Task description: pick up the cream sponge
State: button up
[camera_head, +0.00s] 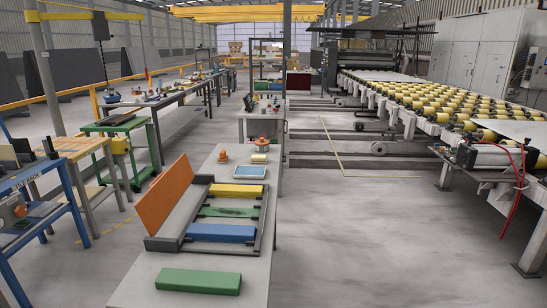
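A small pale cream-yellow block (259,158), which looks like the cream sponge, lies on the long grey bench (230,185) towards its far end. It sits just behind a shallow blue-and-white tray (250,171) and to the right of a small orange knob-like object (223,157). A small orange-topped item (262,145) stands right behind it. My gripper is not in view.
Nearer on the bench, a dark frame (262,238) holds yellow (236,190), green (228,212) and blue (221,233) bars, with an upright orange panel (166,197) at its left. A green block (198,281) lies in front. The floor right of the bench (370,230) is clear.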

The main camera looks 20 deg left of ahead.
aim_at(255, 158)
jog(key=u, duration=0.05)
jog(key=i, duration=1.8)
jog(key=u, duration=0.7)
jog(key=i, duration=1.4)
jog(key=u, duration=1.85)
jog(key=i, duration=0.7)
jog(key=u, duration=0.6)
